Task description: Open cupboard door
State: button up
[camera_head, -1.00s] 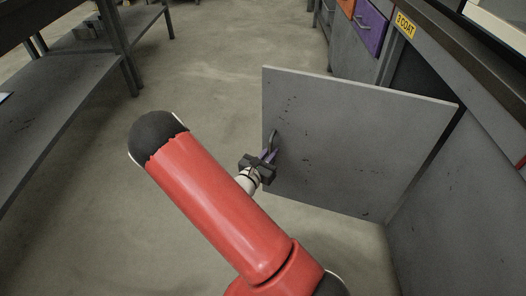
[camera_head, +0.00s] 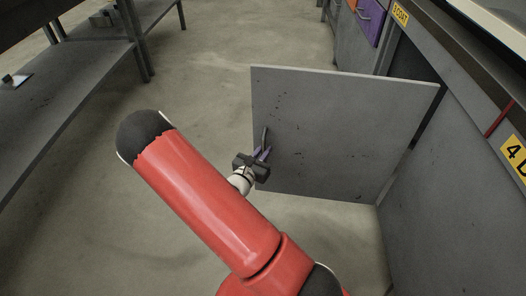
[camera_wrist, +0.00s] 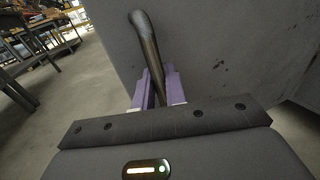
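The grey cupboard door (camera_head: 335,130) stands wide open, swung out from the cabinet front on the right across the floor. Its dark bar handle (camera_head: 264,137) is near the door's free left edge. My gripper (camera_head: 262,155) is at the handle. In the wrist view the curved handle (camera_wrist: 147,40) runs down between the purple fingers of my gripper (camera_wrist: 158,88), which are closed around it. The door panel (camera_wrist: 220,50) fills the right of that view. The cupboard's inside is mostly hidden behind the door.
The cabinet front (camera_head: 445,190) runs along the right, with a purple drawer (camera_head: 371,20) farther back. A grey shelf unit (camera_head: 70,75) stands at the left. The floor (camera_head: 205,75) between them is clear.

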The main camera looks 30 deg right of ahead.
jog(key=o, duration=0.3)
jog(key=shift+o, duration=0.2)
jog(key=v, duration=0.8)
jog(key=shift+d+r, duration=0.1)
jog(key=shift+d, duration=0.05)
jog(key=s+d+r+m+g+y, duration=0.2)
jog(key=s+r+m+g+y, duration=0.2)
jog(key=s+r+m+g, duration=0.9)
jog(key=s+a+r+m+t+y, duration=0.5)
jog(key=a+r+m+t+y, duration=0.4)
jog(key=a+r+m+y, duration=0.1)
jog(key=shift+s+a+r+m+y, duration=0.2)
jog(key=shift+a+r+m+y, duration=0.2)
jog(key=shift+a+m+y, duration=0.35)
